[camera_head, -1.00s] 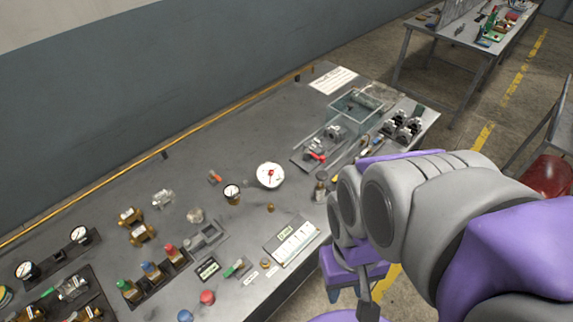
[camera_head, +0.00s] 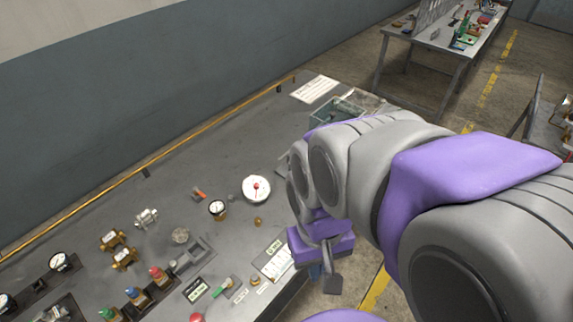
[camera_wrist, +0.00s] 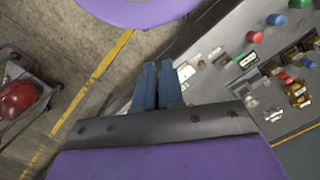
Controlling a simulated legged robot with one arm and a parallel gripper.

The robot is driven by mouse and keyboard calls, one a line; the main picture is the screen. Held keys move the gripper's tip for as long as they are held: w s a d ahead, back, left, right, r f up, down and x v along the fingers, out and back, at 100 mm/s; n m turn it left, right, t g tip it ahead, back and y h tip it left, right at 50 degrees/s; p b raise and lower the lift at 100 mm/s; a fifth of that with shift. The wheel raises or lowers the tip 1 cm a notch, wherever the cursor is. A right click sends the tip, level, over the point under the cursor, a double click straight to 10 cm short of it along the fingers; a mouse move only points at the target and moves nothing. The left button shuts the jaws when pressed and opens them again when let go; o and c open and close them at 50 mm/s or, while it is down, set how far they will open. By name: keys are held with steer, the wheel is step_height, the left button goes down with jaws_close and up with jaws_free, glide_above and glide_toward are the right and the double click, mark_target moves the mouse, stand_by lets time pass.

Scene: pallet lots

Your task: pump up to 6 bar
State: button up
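A large white dial gauge (camera_head: 256,188) with a red centre lies on the grey bench. A smaller brass gauge (camera_head: 217,209) stands to its left. Their readings are too small to make out. I cannot tell which thing is the pump. My gripper is at the bench's front edge in the head view, largely behind my own arm. In the wrist view its two blue fingers (camera_wrist: 158,85) are side by side, with nothing seen between them. They point towards the floor and the bench edge.
Several coloured caps and bottles (camera_head: 134,297) and brass fittings (camera_head: 123,257) stand on the bench's left part. A clear box (camera_head: 336,112) is at the far end, partly hidden by my arm. A red tank (camera_wrist: 17,98) stands across the yellow floor line. A second table (camera_head: 440,45) is behind.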

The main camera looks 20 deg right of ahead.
steer(key=w, duration=0.2)
steer(key=w+m, duration=0.1)
steer(key=w, duration=0.2)
steer(key=w+d+m, duration=0.1)
steer(key=w, duration=0.2)
steer(key=shift+r, duration=0.4)
jaws_close()
steer(key=w+d+f+m, duration=0.1)
steer(key=w+d+m, duration=0.2)
steer(key=w, duration=0.5)
steer(key=w+d+f+m+t+b, duration=0.1)
steer(key=w+d+f+m, duration=0.1)
steer(key=w+d, duration=0.3)
steer(key=w+d+f+m+b, duration=0.1)
steer(key=w+d+m, duration=0.3)
steer(key=w, duration=0.8)
steer(key=shift+d+f+t, duration=0.2)
steer(key=shift+f+t, duration=0.2)
steer(key=shift+f, duration=0.05)
steer(key=shift+s, duration=0.1)
step_height(320, 180, down, 14)
steer(key=b, duration=0.3)
steer(key=shift+a, duration=0.1)
